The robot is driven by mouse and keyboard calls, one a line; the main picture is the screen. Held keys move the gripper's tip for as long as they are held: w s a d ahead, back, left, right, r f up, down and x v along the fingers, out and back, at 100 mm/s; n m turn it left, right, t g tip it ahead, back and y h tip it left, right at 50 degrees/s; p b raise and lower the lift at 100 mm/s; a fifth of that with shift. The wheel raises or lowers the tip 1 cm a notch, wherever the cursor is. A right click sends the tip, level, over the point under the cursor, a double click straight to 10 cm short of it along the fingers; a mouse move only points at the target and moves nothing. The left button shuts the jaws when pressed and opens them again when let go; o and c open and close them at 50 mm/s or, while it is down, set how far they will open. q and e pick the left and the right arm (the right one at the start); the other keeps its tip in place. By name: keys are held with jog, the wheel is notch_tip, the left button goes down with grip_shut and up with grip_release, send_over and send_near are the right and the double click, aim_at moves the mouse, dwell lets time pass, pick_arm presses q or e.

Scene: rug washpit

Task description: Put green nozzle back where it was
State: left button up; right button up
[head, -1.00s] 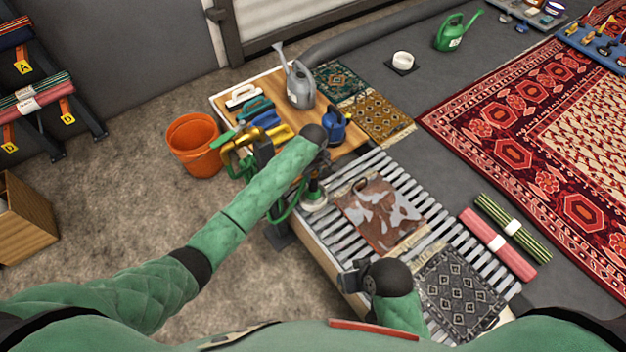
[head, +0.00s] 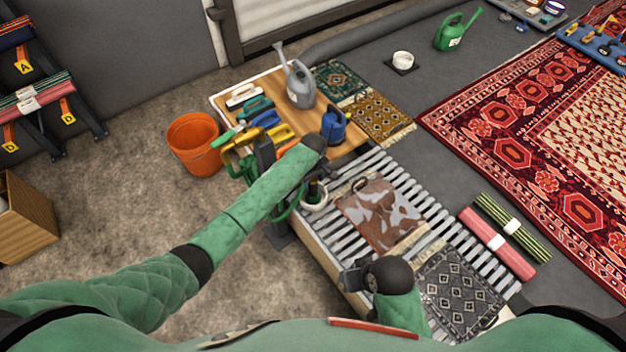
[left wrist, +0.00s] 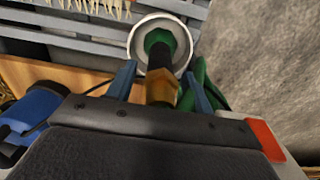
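The green nozzle (left wrist: 158,62), with a dark body and a brass-coloured part, stands with its green end inside a round white cup (left wrist: 136,38). In the head view the nozzle (head: 314,190) shows as a dark green shape in the cup (head: 316,206) at the slatted bench's left edge. My left gripper (left wrist: 160,82) has its blue-grey fingers on either side of the nozzle, with a gap seen beside it. In the head view this gripper (head: 322,172) is partly hidden by my wrist. My right gripper (head: 352,277) is over the bench's near left edge; its fingers are unclear.
A brown-white hide piece (head: 380,214) and a patterned grey mat (head: 460,292) lie on the slatted bench (head: 345,240). A wooden table (head: 335,90) behind holds a grey watering can (head: 299,84), a blue container (head: 334,126) and brushes. An orange bucket (head: 194,144) stands left.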

pick_arm(q)
notch_tip(320, 180, up, 12)
jog(key=shift+r, duration=0.1)
jog(key=s+f+m+t+h, duration=0.1)
jog(key=s+m, duration=0.2)
jog(key=s, duration=0.6)
jog(key=s+f+m+h, duration=0.2)
jog(key=s, duration=0.7)
jog(key=s+a+r+m, duration=0.1)
jog(key=s+a+r, duration=0.1)
jog(key=s, duration=0.5)
jog(key=s+a+r+m+t, duration=0.1)
jog(key=s+a+r+m, duration=0.1)
jog(key=s+a, duration=0.2)
jog(key=s+a+r+m+t, duration=0.1)
jog(key=s+a+r+m, duration=0.1)
jog(key=s, duration=0.7)
jog(key=shift+s+a+r, duration=0.4)
jog(key=shift+a+r, duration=0.1)
jog(key=shift+a, duration=0.4)
